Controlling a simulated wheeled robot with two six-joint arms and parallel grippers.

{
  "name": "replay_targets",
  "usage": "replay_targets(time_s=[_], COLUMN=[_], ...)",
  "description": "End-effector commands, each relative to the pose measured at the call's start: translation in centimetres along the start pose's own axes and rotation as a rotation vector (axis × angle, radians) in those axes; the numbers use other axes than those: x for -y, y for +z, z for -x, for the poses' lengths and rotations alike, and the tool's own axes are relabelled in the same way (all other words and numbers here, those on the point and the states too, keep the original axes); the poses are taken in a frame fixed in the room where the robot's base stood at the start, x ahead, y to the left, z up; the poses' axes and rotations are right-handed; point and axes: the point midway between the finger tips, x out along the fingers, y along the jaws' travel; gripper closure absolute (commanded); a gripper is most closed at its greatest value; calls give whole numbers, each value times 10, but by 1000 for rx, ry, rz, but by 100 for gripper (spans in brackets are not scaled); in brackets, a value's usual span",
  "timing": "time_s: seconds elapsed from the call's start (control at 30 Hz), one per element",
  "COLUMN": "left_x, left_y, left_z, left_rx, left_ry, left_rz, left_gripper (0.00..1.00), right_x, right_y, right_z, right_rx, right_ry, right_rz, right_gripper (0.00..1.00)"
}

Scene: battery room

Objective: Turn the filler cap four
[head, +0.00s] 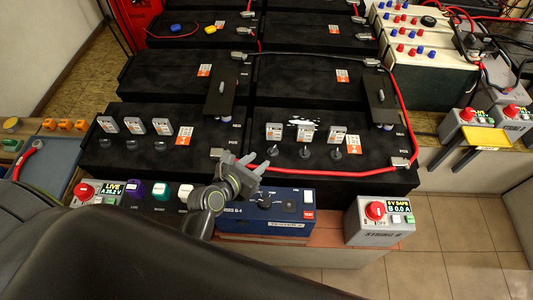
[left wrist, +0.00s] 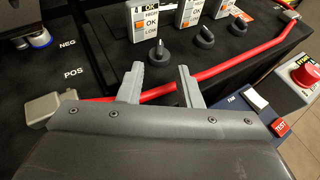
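A row of three small dark knob-like caps stands on the black right-hand battery (head: 350,174). The leftmost, under a tag that seems to read 4, I take as filler cap four (head: 277,150); it also shows in the left wrist view (left wrist: 165,53). Its pointed grip stands free, and the tag above it (head: 273,131) has OK in the middle. My left gripper (head: 256,164) is open and empty, just in front and to the left of this cap, not touching it. In the left wrist view its two fingers (left wrist: 160,73) point towards the cap. My right gripper is not in view.
A red cable (left wrist: 230,67) runs across the battery near my fingers. A blue tester box (head: 268,213) stands close in front. A grey box with a red knob (head: 375,211) is to the right.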

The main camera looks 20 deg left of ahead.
Motion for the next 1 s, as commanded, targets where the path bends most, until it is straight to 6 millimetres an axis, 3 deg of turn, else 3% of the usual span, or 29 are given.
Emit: replay_targets(time_s=[0.1,0.3,0.73,1.0], left_x=[0,0,0,0], left_y=[0,0,0,0], left_z=[-24,-48,-56,-56], left_rx=[1,1,0,0], left_ry=[0,1,1,1], left_rz=[-2,-1,-1,-1], left_gripper=[68,68,68,100], right_x=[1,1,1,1], right_y=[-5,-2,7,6], right_z=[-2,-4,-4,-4], right_rx=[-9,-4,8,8], right_ry=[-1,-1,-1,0], right_rz=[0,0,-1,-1], right_gripper=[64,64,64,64])
